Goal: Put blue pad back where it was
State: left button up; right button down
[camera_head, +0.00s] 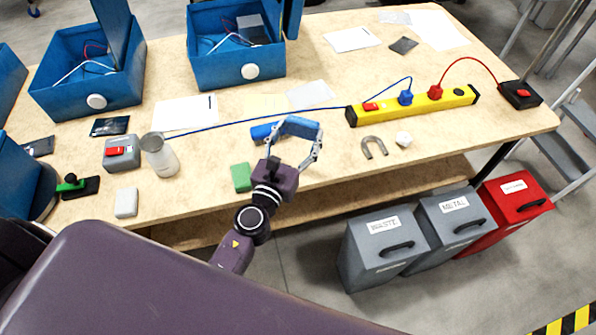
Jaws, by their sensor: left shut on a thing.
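The blue pad (299,127) is a blue elongated piece over the middle of the wooden table, near its front half. My left gripper (300,133) reaches in from the bottom and is shut on the blue pad, with a finger at each side of it. Part of the pad is hidden by the fingers. I cannot tell whether the pad touches the table. My right gripper is not in view.
A green block (241,177) lies just left of my gripper. A horseshoe magnet (374,148) and a yellow power strip (420,103) lie to the right. A blue cable runs behind the pad. Blue boxes (236,70) stand behind.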

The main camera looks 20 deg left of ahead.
pick_arm(q)
notch_tip(320, 180, down, 8)
jog(key=b, duration=0.6)
notch_tip(320, 180, down, 4)
jog(key=b, duration=0.3)
jog(key=shift+f, duration=0.55)
jog(key=shift+f+b, duration=0.1)
jog(key=shift+b, duration=0.2)
jog(key=o, duration=1)
